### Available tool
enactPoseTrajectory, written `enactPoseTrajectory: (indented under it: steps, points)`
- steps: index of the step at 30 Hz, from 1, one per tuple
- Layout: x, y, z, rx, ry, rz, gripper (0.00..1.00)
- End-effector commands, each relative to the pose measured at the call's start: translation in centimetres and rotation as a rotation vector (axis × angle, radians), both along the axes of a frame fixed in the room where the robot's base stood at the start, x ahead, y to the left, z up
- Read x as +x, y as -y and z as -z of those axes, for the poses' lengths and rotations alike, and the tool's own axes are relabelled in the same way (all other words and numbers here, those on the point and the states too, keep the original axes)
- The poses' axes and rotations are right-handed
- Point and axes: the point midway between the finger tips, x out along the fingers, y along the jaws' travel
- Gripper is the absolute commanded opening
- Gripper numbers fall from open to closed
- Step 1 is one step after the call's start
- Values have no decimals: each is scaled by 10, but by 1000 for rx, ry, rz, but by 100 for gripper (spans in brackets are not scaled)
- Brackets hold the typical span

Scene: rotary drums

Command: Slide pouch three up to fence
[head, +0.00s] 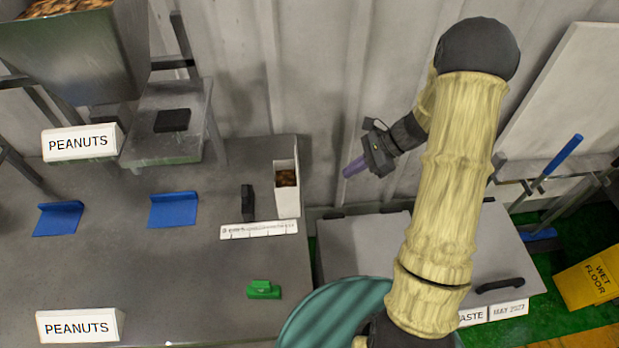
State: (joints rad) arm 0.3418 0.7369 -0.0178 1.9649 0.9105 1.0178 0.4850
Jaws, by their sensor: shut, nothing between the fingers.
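My gripper (353,167) is in the air right of the bench, with its purple fingers together and empty, pointing left and down. It is apart from everything on the bench. No pouch labelled three can be made out. A white open-topped carton (287,197) with brown contents stands near the bench's right edge. A small black upright block (247,202) stands just left of it. A white ruled strip (259,230) lies in front of both. Which part is the fence I cannot tell.
Two blue angled pieces (173,209) (58,218) and a green block (264,289) sit on the grey bench (210,270). A metal hopper (75,55), a raised stand (165,145) and PEANUTS signs (80,143) are at left. A grey lidded bin (365,250) stands right of the bench.

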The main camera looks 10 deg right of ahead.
Motion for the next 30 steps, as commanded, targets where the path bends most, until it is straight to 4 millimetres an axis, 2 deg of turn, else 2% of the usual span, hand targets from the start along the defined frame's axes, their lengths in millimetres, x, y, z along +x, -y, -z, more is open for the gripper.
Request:
enactPoseTrajectory:
  steps: [11,17,28,30]
  points:
    - [0,-6,6,-1,-1,-4,0]
    - [-1,-26,25,0,-3,-8,0]
    - [-1,-68,71,-1,-4,2,0]
    - [-1,-80,69,-2,0,0,0]
